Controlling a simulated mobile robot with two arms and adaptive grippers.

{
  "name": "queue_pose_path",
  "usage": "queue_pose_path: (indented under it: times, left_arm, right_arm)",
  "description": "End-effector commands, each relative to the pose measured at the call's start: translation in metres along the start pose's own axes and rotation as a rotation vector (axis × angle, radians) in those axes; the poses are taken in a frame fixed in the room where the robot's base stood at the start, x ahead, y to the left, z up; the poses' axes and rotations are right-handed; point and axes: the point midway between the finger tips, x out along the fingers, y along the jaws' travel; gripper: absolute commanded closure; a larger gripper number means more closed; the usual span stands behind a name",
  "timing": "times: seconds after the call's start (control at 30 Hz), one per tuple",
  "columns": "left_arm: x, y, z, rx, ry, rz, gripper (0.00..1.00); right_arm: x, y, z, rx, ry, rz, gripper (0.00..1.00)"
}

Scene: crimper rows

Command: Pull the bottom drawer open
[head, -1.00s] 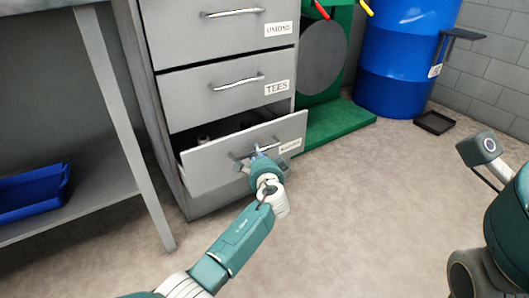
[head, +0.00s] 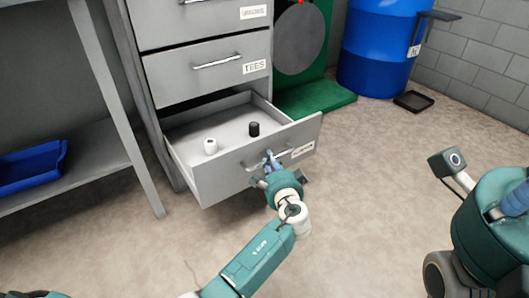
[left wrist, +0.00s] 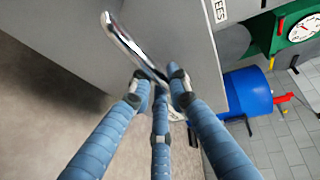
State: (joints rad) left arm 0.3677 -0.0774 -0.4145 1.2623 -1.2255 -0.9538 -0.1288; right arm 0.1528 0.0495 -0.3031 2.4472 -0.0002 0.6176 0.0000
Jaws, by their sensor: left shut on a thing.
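The bottom drawer (head: 225,181) of the grey cabinet is open in the head view, with its inside showing. A small white round part (head: 210,147) and a small black one (head: 254,129) stand in it. Its metal handle (head: 283,156) is on the front panel, beside a label partly too small to read. My left gripper (head: 268,162) is shut on this handle. In the left wrist view the blue fingers (left wrist: 160,88) close around the shiny handle (left wrist: 125,42).
The drawer marked TEES (head: 205,77) above is closed. A grey table (head: 100,170) with a blue bin (head: 33,165) stands at left. A blue barrel (head: 378,50), green stand (head: 318,98) and black tray (head: 413,101) are behind. The floor (head: 360,180) before the drawer is clear.

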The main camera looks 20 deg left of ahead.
Motion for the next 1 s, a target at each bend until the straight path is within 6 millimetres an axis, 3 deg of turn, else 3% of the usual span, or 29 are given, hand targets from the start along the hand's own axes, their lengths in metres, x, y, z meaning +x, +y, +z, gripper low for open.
queue_pose_path:
  times: [0.2,0.57,0.6,0.7,1.0]
  left_arm:
    - [-0.0108,0.0027,-0.0042,-0.002,-0.001,0.001,1.0]
    - [-0.0116,0.0031,-0.0044,-0.001,-0.001,0.001,1.0]
    - [-0.0116,0.0031,-0.0044,-0.001,-0.001,0.001,0.79]
    - [-0.0115,0.003,-0.0044,-0.001,-0.001,0.001,0.64]
    - [-0.0129,0.0029,-0.0047,0.0,0.0,0.0,0.64]
  right_arm:
    - [-0.0033,-0.0003,0.0031,0.0,-0.018,-0.003,1.0]
    - [-0.0036,0.0001,0.0031,-0.003,-0.018,-0.004,1.0]
    - [-0.0036,0.0002,0.0031,-0.003,-0.018,-0.004,1.0]
    - [-0.0035,0.0005,0.0031,-0.003,-0.017,-0.003,1.0]
    - [-0.0024,0.0024,0.0025,-0.003,-0.013,0.007,1.0]
